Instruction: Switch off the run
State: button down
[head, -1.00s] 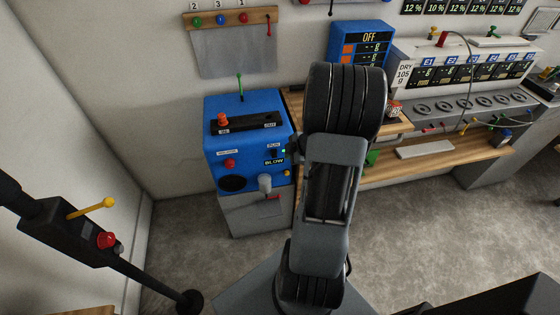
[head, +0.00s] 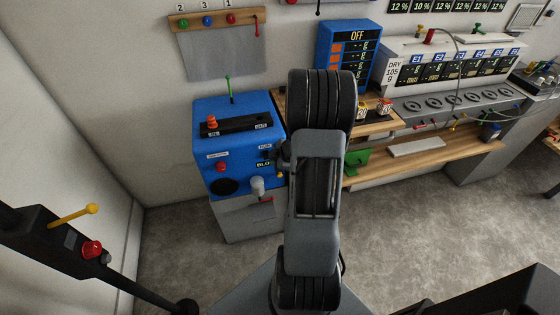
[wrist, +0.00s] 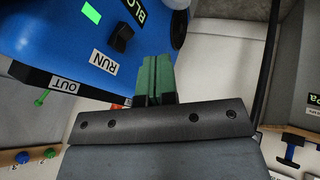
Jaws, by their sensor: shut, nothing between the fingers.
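The blue machine (head: 225,172) stands against the wall left of my arm, with a RUN label (head: 265,147) and a display reading BLO, its end covered by my arm. In the wrist view the RUN label (wrist: 103,62) lies beside a black switch knob (wrist: 122,37) and a lit green lamp (wrist: 91,12). My gripper (wrist: 155,75) has green fingers, shut and empty, over the panel just right of the knob. I cannot tell whether they touch it. In the head view the fingers are hidden by my arm.
An orange knob (head: 212,121) sits in the IN/OUT slot, and a red button (head: 221,167) and grey handle (head: 258,186) are on the machine's front. A wooden bench (head: 420,160) stands to the right. Grey floor (head: 400,225) is open in front.

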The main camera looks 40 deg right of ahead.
aim_at(266, 155)
jog(key=w+d+f, duration=0.1)
jog(key=w+f, duration=0.3)
jog(key=w, duration=0.1)
jog(key=shift+w+b, duration=0.35)
